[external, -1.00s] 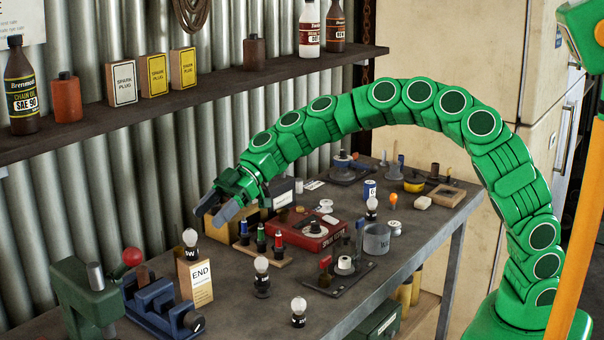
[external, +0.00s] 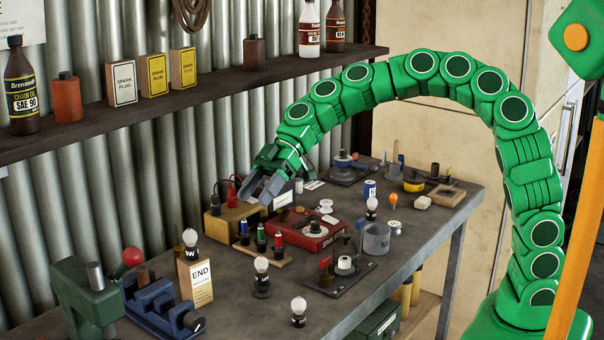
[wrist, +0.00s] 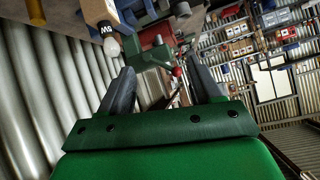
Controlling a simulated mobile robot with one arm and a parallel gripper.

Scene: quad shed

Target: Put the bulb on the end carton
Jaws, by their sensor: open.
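A white bulb with a dark, lettered base (external: 190,239) stands upright on top of the carton marked END (external: 200,284). In the wrist view the bulb (wrist: 113,46) and part of the carton (wrist: 95,10) show at the upper left, beyond my left finger. My gripper (external: 257,194) is open and empty, up and to the right of the bulb and apart from it, above the bench near a yellowish box. Both open fingers show in the wrist view (wrist: 160,88), with nothing between them.
Other bulbs on dark bases stand on the bench (external: 261,266), (external: 298,308), and another (external: 372,205) farther right. A blue vise (external: 160,305) and a green machine (external: 85,290) are left of the carton. A red box (external: 305,236) lies mid-bench. A shelf (external: 180,100) runs along the wall.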

